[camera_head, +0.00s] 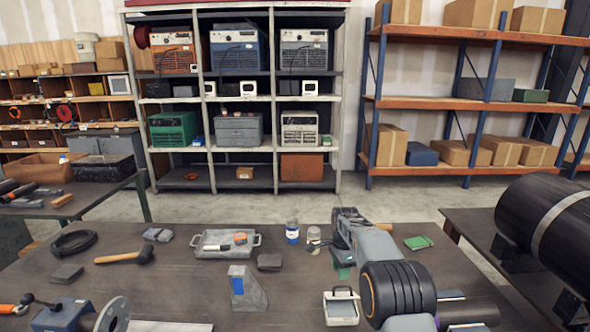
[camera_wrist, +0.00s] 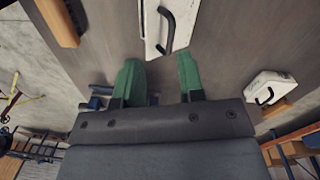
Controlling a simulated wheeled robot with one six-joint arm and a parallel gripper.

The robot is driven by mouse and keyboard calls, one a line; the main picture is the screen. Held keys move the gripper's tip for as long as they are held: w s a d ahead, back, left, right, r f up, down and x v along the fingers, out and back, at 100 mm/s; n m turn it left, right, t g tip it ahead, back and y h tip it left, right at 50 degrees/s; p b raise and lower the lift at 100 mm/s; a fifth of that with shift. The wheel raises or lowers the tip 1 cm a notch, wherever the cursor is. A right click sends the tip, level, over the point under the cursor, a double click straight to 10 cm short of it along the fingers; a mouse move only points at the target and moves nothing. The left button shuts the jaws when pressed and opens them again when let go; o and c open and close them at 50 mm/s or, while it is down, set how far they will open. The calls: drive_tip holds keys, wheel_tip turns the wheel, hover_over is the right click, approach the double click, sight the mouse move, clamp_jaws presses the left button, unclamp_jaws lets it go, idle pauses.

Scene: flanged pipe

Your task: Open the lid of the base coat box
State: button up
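A small white box (camera_head: 341,312) with a dark handle or frame on top stands on the workbench, left of my arm, near the front. No label is readable, so I cannot confirm that it is the base coat box. My gripper (camera_head: 343,262) is over the bench beyond it, with its green fingers partly hidden by my arm. In the wrist view my gripper's green fingers (camera_wrist: 162,77) are spread apart with nothing between them. A white box with a black handle (camera_wrist: 155,30) lies beyond the fingertips, apart from them and cut by the top edge.
Another white item with a black handle (camera_wrist: 268,86) shows at the right in the wrist view. A grey tray (camera_head: 226,243), a hammer (camera_head: 125,256), small jars (camera_head: 292,231) and a grey block (camera_head: 246,290) stand on the bench. A large black pipe (camera_head: 550,225) is at the right.

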drive_tip(key=s+d+r+n+t, duration=0.1)
drive_tip(key=s+r+n+t, duration=0.2)
drive_tip(key=s+r+n, duration=0.85)
drive_tip(key=s+d+f+n+t+b, duration=0.1)
drive_tip(key=s+n+t, duration=0.1)
drive_tip(key=s, duration=1.9)
drive_tip(key=shift+s+n+t, duration=0.3)
drive_tip(key=shift+s+n, duration=0.1)
drive_tip(key=shift+n, duration=0.35)
